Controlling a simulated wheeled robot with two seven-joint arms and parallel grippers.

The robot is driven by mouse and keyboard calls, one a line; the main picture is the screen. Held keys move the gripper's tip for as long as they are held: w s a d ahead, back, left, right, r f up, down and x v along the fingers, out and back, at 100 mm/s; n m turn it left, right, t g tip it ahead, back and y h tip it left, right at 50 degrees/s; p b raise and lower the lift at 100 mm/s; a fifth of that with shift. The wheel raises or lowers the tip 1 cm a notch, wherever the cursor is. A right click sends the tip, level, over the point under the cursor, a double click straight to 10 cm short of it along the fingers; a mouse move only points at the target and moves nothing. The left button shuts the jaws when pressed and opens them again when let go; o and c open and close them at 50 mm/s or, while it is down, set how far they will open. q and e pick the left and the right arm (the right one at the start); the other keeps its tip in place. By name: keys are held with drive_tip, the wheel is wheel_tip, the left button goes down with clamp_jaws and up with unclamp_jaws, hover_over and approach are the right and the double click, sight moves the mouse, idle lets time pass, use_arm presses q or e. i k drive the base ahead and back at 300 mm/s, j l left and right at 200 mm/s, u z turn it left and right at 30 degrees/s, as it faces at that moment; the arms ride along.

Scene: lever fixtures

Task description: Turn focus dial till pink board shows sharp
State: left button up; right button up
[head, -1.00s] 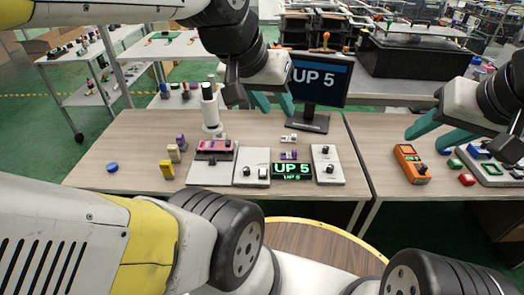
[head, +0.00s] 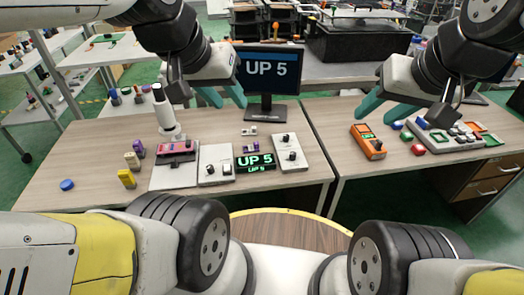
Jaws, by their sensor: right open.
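A pink board (head: 175,147) lies on a grey plate (head: 172,180) beside a white microscope-like stand (head: 162,108). Black knobs show on the middle grey panel (head: 214,152) and the right grey panel (head: 287,160); I cannot tell which is the focus dial. The monitor (head: 267,70) and a small green-lettered display (head: 254,162) both read "UP 5". No picture of the board shows on the monitor. My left gripper (head: 230,104) is open and empty, above the table just left of the monitor. My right gripper (head: 380,116) is open and empty, above an orange device.
Small purple, tan and yellow blocks (head: 127,178) stand left of the pink board, with a blue disc (head: 67,185) further left. The wooden front edge is mostly clear.

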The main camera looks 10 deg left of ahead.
sight(211, 169)
drive_tip(key=i+l+u, duration=0.15)
drive_tip(key=u, duration=1.05)
